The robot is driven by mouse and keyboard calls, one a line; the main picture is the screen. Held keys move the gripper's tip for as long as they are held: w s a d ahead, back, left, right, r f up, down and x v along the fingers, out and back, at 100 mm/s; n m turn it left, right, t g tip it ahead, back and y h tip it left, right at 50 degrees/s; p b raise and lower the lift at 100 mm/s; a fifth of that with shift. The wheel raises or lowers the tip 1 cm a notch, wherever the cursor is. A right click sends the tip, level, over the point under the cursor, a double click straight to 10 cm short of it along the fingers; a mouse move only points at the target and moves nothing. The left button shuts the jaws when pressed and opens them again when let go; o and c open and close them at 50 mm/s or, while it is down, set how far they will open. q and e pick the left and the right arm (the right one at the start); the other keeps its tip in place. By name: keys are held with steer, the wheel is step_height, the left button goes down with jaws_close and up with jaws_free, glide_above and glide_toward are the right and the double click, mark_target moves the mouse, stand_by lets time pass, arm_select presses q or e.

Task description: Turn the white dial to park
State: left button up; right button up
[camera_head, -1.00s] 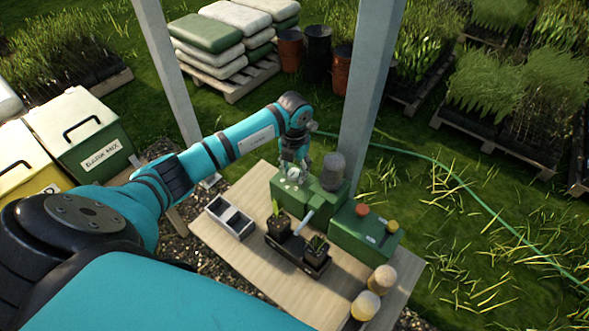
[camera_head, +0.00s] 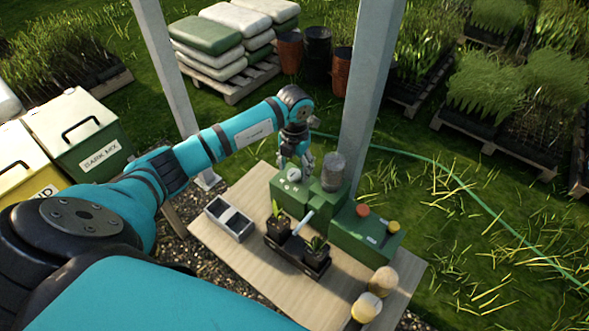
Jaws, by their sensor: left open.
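The white dial (camera_head: 294,173) sits on the top left part of a green machine (camera_head: 292,193) on the wooden table. My left gripper (camera_head: 296,163) is open and points down just above and behind the dial, partly overlapping it in the picture. I cannot tell whether its fingers touch the dial. The dial's pointer and markings are too small to read. My right gripper is not in view.
A grey cylinder (camera_head: 333,172) stands on the machine, right of the dial. A green box with an orange knob (camera_head: 363,211) and a yellow knob (camera_head: 393,227), potted plants (camera_head: 280,222) and a grey divided tray (camera_head: 229,218) share the table. A post (camera_head: 366,100) rises behind.

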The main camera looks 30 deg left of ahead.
mark_target(294, 173)
arm_select(q)
step_height(294, 173, up, 11)
steer(key=shift+f, duration=0.15)
stand_by(0.6)
